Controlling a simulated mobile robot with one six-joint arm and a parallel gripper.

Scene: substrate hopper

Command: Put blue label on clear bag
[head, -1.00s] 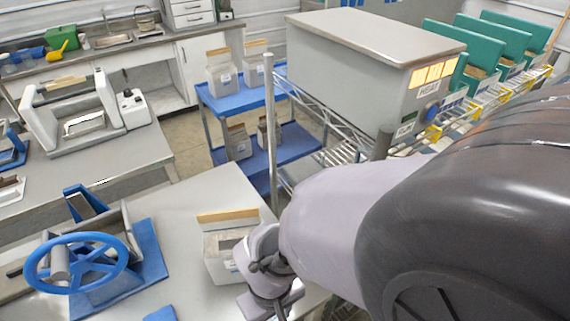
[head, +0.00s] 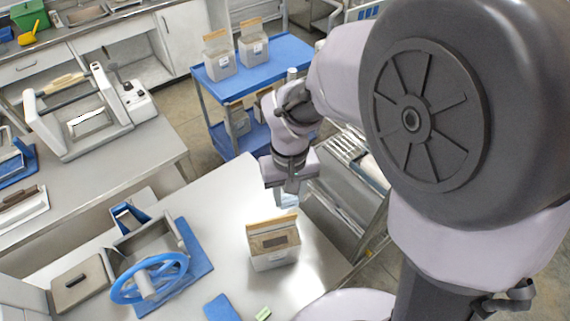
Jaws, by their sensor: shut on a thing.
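The clear bag (head: 273,258) stands upright on the grey table, with a tan strip along its top and a dark patch on its front. My gripper (head: 291,194) points down behind and slightly right of the bag in the head view, apart from it. It is shut on a small pale blue piece, which looks like the blue label (head: 290,202). The fingertips are small in the picture, so the exact grip is unclear.
A blue-wheeled press (head: 150,278) stands left of the bag. A blue pad (head: 221,308) and a small green block (head: 263,313) lie in front.

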